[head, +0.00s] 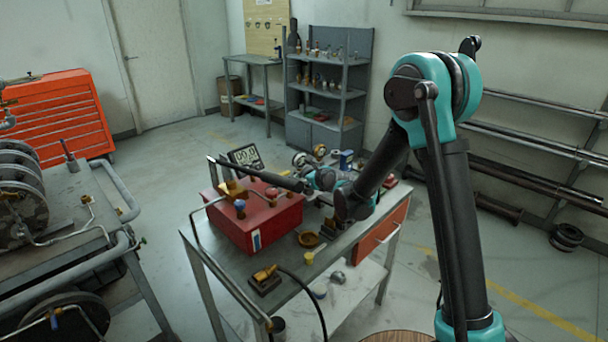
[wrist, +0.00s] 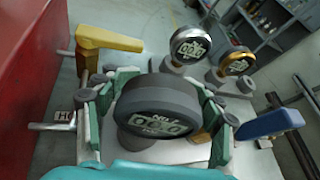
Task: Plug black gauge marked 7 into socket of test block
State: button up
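A black gauge (wrist: 157,105) with a pale dial, its top marking too blurred to read surely, stands between the green fingers of my gripper (wrist: 160,100) in the wrist view. The fingers lie close on both sides; contact is not clear. In the head view my gripper (head: 325,180) is low over the table behind the red box, and the black gauge cannot be made out there. A brass fitting on a dark block (head: 265,280) with a black hose sits at the table's front; it may be the test block. Its socket is too small to see.
The red box (head: 255,222) stands on the grey table (head: 335,258), carrying a display (head: 245,156). A chrome gauge (wrist: 190,46) and a gold-rimmed gauge (wrist: 237,61) stand behind the black one. A yellow handle (wrist: 105,40) and a blue handle (wrist: 270,123) flank the fingers.

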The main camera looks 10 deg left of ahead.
jog(key=shift+o, duration=1)
jog(key=v, duration=1.2)
